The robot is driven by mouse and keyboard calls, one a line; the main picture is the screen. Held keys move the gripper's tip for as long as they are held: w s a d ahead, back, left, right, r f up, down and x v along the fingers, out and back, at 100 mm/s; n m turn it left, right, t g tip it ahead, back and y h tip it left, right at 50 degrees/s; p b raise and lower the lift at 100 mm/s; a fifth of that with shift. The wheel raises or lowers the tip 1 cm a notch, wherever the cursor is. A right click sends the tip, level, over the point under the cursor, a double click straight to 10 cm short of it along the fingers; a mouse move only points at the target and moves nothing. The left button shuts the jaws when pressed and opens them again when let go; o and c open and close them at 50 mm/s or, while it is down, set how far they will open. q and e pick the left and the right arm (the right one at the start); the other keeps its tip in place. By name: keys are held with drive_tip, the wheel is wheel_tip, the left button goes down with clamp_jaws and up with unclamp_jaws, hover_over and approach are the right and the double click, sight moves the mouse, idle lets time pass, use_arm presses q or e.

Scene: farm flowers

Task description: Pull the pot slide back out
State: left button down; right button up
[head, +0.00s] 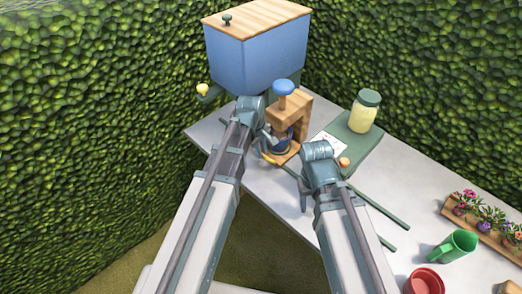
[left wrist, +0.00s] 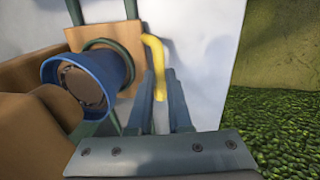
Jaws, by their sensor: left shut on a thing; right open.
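The pot slide (left wrist: 90,38) is a wooden plate with a bent yellow handle (left wrist: 153,48). A blue pot (left wrist: 122,70) stands on it, in a green ring. In the head view the slide (head: 287,156) is at the foot of a wooden press (head: 297,112) with a blue knob (head: 284,88), and the pot is under the press arm. My left gripper (left wrist: 162,85) is shut on the yellow handle, beside the pot. My right gripper (head: 303,192) is open and empty, right of the press near the table's front edge.
A blue bin (head: 255,62) with a wooden lid stands behind the press. A green board (head: 358,152) with a jar (head: 364,111) is to the right. A green cup (head: 452,246), a red pot (head: 425,281) and a flower tray (head: 485,232) are further right. Hedges bound the table.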

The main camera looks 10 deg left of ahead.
use_arm(q)
drive_tip(key=s+d, duration=0.1)
drive_tip(key=d, duration=0.1)
drive_tip(key=s+d, duration=0.2)
drive_tip(key=d, duration=0.1)
drive_tip(key=s+d, duration=0.2)
drive_tip(key=d, duration=0.1)
drive_tip(key=shift+s+d, duration=0.15)
drive_tip(key=shift+s, duration=0.1)
drive_tip(key=c, duration=0.8)
unclamp_jaws()
drive_tip(key=shift+c, duration=0.2)
use_arm(e)
drive_tip(key=shift+r, duration=0.1)
use_arm(q)
wheel_tip(320, 180, up, 14)
drive_tip(key=s+a+p, duration=0.1)
drive_tip(key=s+p, duration=0.1)
drive_tip(key=p, duration=1.1)
drive_tip(key=shift+a+f+p, duration=0.2)
drive_tip(key=shift+a+p, duration=0.05)
drive_tip(key=shift+p, duration=0.05)
use_arm(e)
wheel_tip(320, 180, up, 13)
drive_tip(key=shift+r, duration=0.2)
